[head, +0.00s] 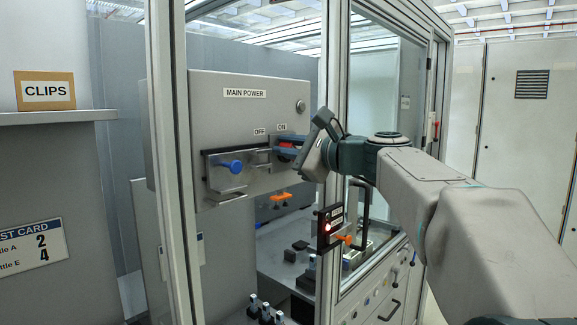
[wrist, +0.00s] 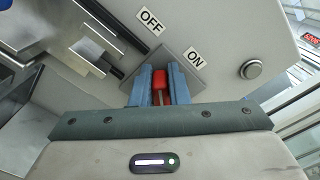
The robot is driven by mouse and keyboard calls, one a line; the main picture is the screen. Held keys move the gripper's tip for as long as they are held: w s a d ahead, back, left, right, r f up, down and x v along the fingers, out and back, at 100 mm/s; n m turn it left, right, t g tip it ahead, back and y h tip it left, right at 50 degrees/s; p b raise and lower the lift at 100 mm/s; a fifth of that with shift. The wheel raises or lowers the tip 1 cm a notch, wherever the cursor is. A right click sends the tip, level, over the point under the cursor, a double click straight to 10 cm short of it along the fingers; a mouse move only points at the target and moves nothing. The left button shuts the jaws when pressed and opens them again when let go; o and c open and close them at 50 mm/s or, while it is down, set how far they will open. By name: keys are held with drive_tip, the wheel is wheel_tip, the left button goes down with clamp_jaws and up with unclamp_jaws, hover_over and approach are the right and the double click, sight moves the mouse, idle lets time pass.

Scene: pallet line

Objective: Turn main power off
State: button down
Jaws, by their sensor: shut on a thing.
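The grey main power box (head: 220,103) hangs inside the framed cabinet, with OFF and ON labels on its front. My gripper (head: 288,146) reaches in from the right at the ON side. In the wrist view, its two blue fingers (wrist: 160,88) are shut on the red switch handle (wrist: 160,80), just below the ON label (wrist: 195,57). The OFF label (wrist: 151,21) lies up and left of the handle. A metal latch bracket (wrist: 95,52) with a slot is left of the handle. The handle's base is partly hidden by the fingers.
A round button (wrist: 251,69) is on the box's right side. Cabinet frame posts (head: 332,80) stand close to my arm.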

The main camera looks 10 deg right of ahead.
wheel_tip(320, 180, down, 2)
drive_tip(key=n+b, duration=0.1)
drive_tip(key=b, duration=0.1)
drive_tip(key=n+b, duration=0.4)
drive_tip(key=shift+a+f, duration=0.1)
drive_tip(key=shift+f, duration=0.15)
drive_tip(key=shift+n+b, duration=1.2)
drive_tip(key=shift+n, duration=0.2)
drive_tip(key=shift+r, duration=0.1)
drive_tip(key=c, duration=1.6)
unclamp_jaws()
drive_tip(key=shift+o, duration=1)
drive_tip(key=shift+r+n, duration=0.1)
drive_tip(key=shift+n, duration=0.2)
drive_tip(key=b+v, duration=0.1)
drive_tip(key=v, duration=1.3)
